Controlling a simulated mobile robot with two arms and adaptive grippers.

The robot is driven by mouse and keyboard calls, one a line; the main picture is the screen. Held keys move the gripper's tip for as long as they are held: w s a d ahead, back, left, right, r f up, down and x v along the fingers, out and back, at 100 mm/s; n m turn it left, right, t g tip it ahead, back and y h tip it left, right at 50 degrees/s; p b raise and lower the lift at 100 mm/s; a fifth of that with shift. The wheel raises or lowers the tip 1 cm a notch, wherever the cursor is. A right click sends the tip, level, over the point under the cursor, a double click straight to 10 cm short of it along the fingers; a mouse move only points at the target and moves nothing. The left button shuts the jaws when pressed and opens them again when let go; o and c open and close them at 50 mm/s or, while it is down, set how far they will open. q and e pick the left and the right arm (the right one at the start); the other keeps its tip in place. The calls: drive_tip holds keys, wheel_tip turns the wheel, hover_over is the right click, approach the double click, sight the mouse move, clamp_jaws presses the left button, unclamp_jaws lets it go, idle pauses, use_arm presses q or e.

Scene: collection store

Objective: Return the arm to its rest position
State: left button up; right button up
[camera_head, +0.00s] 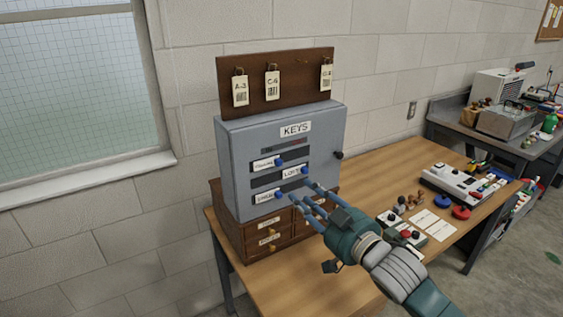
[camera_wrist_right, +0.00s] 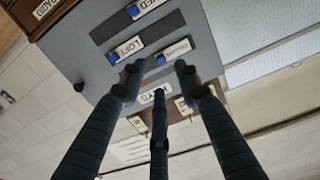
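My right gripper (camera_head: 301,194) is in front of the lower right part of a grey key cabinet (camera_head: 235,165). Its fingers are spread apart with nothing between them. In the right wrist view the fingertips (camera_wrist_right: 158,85) point at the cabinet face (camera_wrist_right: 95,85), near the blue slider knobs, one of them by the LOFT label (camera_wrist_right: 128,48). I cannot tell whether a fingertip touches the cabinet. My right arm (camera_head: 405,275) reaches in from the lower right. My left gripper is not in view.
The cabinet stands on a wooden drawer unit (camera_head: 228,225) on a wooden table (camera_head: 290,289). A tag board (camera_head: 295,92) rises behind it. Cards (camera_head: 438,228), stamps and a white device (camera_head: 455,185) lie right of my arm. A grey bench (camera_head: 460,119) stands farther right.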

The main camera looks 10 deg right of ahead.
drive_tip(key=s+f+m+g+h, duration=0.1)
drive_tip(key=s+f+g+h, duration=0.15)
drive_tip(key=s+f, duration=0.6)
drive_tip(key=s+f+g+h, duration=0.1)
drive_tip(key=s+f+g, duration=0.3)
drive_tip(key=f, duration=0.7)
drive_tip(key=s+d+f+g+h, duration=0.1)
drive_tip(key=s+f+g, duration=0.3)
drive_tip(key=s, duration=0.7)
drive_tip(key=s+d+f+g+h, duration=0.1)
drive_tip(key=s+d+f+g, duration=0.1)
drive_tip(key=s+f, duration=0.65)
drive_tip(key=s+f+g, duration=0.1)
drive_tip(key=s+f, duration=0.2)
drive_tip(key=f, duration=1)
drive_tip(key=s+f+g, duration=0.1)
drive_tip(key=s+f, duration=0.2)
drive_tip(key=f, duration=1)
drive_tip(key=s+d+f, duration=0.3)
drive_tip(key=s+f, duration=1.2)
drive_tip(key=s, duration=0.1)
drive_tip(key=shift+s+g+b, duration=0.25)
drive_tip(key=shift+g+b, duration=0.15)
drive_tip(key=shift+g, duration=0.05)
